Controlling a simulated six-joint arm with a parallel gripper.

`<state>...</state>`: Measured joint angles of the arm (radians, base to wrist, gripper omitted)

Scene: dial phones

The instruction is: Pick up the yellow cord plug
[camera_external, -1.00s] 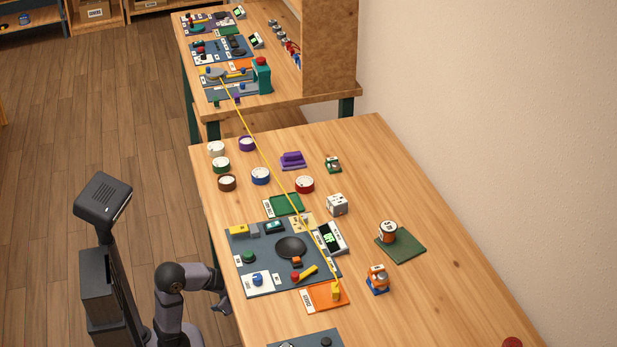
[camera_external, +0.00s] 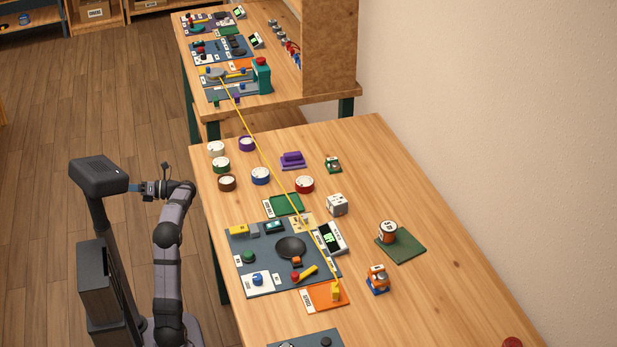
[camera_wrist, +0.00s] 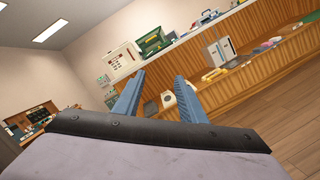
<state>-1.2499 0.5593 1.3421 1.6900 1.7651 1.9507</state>
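The yellow cord plug (camera_external: 336,291) stands on an orange mat (camera_external: 318,300) near the front of the near table. A thin yellow cord (camera_external: 270,160) runs taut from it up and left to the far table. My gripper (camera_external: 133,188) is raised left of the table, beside my black head, far from the plug. In the wrist view my gripper (camera_wrist: 160,76) has its two blue fingers apart with nothing between them. The plug cannot be made out in the wrist view.
A grey-blue board (camera_external: 262,275) with a dark round dial (camera_external: 290,247) lies left of the plug. An orange-and-blue item (camera_external: 377,279) stands right of it. A spool (camera_external: 388,232) sits on a green mat. The table's right side is mostly clear.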

